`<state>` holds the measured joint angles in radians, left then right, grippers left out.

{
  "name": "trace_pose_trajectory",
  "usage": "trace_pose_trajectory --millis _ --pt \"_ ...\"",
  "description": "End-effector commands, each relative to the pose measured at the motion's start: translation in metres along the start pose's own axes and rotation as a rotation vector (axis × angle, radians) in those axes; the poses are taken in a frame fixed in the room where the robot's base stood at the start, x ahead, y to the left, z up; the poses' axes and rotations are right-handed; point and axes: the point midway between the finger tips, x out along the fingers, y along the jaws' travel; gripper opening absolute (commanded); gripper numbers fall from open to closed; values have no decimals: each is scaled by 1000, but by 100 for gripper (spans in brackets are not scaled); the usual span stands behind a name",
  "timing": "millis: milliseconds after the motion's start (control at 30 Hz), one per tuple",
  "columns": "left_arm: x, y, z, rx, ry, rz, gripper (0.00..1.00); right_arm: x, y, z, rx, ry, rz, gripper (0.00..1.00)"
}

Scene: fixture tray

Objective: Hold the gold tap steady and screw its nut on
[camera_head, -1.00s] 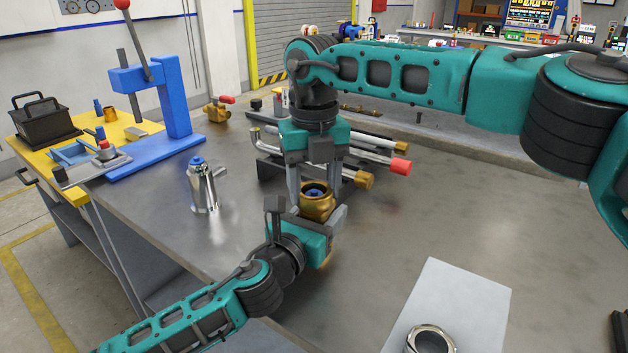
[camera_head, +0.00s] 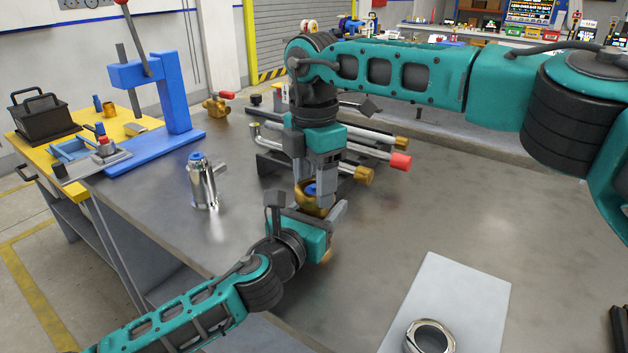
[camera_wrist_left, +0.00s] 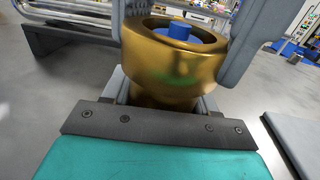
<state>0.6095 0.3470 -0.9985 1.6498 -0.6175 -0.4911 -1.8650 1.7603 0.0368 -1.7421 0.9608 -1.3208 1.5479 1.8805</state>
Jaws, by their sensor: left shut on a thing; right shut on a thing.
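The gold tap (camera_wrist_left: 160,101) is upright in my left gripper (camera_head: 318,212), low over the grey table. Its body is mostly hidden in the head view. The gold nut (camera_wrist_left: 172,62) sits at its top as a wide ring, with a blue core (camera_wrist_left: 180,30) inside; the nut also shows in the head view (camera_head: 304,198). My right gripper (camera_head: 316,190) reaches down from above, shut on the nut, a finger on either side. How far the nut is threaded cannot be seen.
A silver tap (camera_head: 204,186) with a blue top stands to the left. A silver nut (camera_head: 432,338) lies on a pale mat (camera_head: 462,285) at the front right. Pipes with gold and red ends (camera_head: 385,158) lie on a rack behind the grippers.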

Motion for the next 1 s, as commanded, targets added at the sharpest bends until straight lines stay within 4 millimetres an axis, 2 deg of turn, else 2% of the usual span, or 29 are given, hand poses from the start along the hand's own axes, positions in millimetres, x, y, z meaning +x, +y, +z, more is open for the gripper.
trace_pose_trajectory --millis 300,500,633,933,967,1000 --pt "0 0 -2 0 3 1 0 -1 0 0 613 1 3 26" --pt "0 0 -2 0 3 1 0 -1 0 0 906 2 3 26" --pt "0 0 -2 0 3 1 0 -1 0 0 988 2 3 26" --pt "0 0 -2 0 3 1 0 -1 0 0 999 2 4 26" --pt "0 0 -2 0 3 1 0 -1 0 0 998 2 4 58" --pt "0 0 -2 0 3 1 0 -1 0 0 998 2 4 62"
